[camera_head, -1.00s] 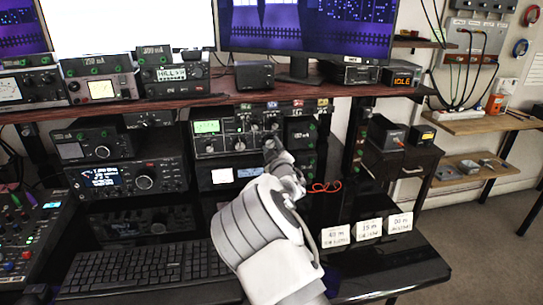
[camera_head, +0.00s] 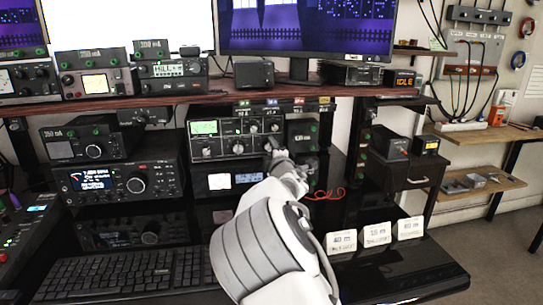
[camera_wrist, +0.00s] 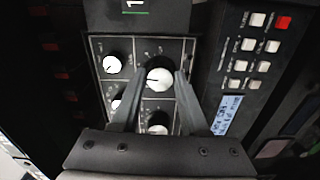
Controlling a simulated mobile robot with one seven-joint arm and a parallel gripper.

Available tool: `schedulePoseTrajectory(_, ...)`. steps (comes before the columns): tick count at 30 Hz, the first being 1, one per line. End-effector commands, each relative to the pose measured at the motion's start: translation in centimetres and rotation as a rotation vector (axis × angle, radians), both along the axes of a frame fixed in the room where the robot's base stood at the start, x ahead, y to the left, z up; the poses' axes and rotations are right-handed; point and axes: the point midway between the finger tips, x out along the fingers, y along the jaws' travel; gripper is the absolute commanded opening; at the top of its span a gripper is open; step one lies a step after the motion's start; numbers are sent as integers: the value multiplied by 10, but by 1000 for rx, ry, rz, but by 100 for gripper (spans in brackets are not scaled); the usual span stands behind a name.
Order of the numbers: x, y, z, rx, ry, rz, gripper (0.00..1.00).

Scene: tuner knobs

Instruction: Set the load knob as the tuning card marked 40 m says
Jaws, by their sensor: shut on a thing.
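The tuner (camera_head: 221,141) stands on the shelf under the desk's upper board, with a green-lit meter and several white-capped knobs. My gripper (camera_wrist: 160,74) is shut on the large lower-right knob (camera_wrist: 158,79), one finger on each side. In the head view my gripper (camera_head: 270,150) partly hides that knob. The knob lettering is too small to read, so I cannot tell its label. Three white cards stand on the desk at the right. The leftmost card (camera_head: 341,243) seems to read 40 m; its smaller line is not legible.
Other tuner knobs sit close by, such as the upper-right knob (camera_wrist: 112,63) and the lower-middle knob (camera_wrist: 158,130). A unit with buttons and a screen (camera_wrist: 229,113) lies directly below the tuner. A keyboard (camera_head: 125,275) is on the desk. Red wire (camera_head: 325,194) lies right of my wrist.

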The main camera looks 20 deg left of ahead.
Motion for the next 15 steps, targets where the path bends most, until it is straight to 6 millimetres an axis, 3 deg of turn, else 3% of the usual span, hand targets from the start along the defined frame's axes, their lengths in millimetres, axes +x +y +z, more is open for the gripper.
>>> schedulePoseTrajectory(15,0,0,1,-52,-32,0,0)
